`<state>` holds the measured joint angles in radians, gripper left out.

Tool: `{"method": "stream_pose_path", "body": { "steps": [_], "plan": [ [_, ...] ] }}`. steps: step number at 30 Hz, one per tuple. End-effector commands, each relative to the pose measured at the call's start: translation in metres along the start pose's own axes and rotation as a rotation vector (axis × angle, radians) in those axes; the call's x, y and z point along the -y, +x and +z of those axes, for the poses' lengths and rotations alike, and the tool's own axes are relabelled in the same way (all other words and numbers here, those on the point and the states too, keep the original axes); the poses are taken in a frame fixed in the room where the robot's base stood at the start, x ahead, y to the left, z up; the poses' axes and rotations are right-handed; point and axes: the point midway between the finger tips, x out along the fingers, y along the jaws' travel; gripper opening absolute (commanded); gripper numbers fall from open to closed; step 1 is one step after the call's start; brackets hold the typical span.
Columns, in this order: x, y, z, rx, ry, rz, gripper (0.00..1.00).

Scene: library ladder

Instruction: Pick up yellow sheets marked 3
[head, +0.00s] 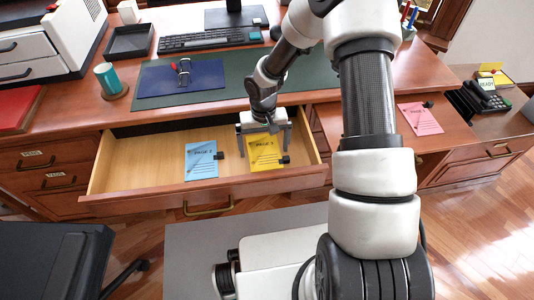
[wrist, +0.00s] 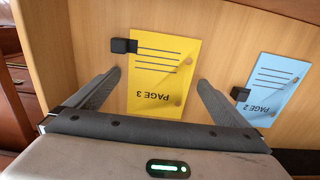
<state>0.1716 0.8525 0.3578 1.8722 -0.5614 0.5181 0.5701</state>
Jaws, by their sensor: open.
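The yellow sheets (head: 262,155), marked PAGE 3, lie flat in the open wooden drawer (head: 130,168), near its right side. A small black clip sits on one edge of them. In the wrist view the yellow sheets (wrist: 160,80) lie beyond and between the fingers, with the print upside down. My gripper (head: 265,140) is open and empty above the yellow sheets; its two fingers also show in the wrist view (wrist: 155,95). I cannot tell the exact height of the fingertips above the sheets.
Blue sheets (head: 201,160) marked PAGE 2, with a black clip, lie left of the yellow ones in the drawer. Pink sheets (head: 420,118) lie on the right-hand surface. The desk above holds a blue folder (head: 182,78), a cup (head: 107,77) and a keyboard (head: 208,39). The drawer's left part is bare.

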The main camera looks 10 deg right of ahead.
Motion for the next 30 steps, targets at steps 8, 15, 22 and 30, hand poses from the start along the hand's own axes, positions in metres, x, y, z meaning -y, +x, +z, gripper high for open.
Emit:
{"method": "stream_pose_path", "body": {
  "steps": [8,15,22,30],
  "plan": [
    [0.000,-0.001,0.000,-0.001,0.000,0.000,0.70],
    [0.000,-0.001,0.000,-0.001,0.000,0.000,0.60],
    [0.000,-0.011,-0.001,-0.003,0.000,0.000,0.60],
    [-0.001,-0.061,-0.002,-0.006,0.002,0.001,0.60]
  ]
}}
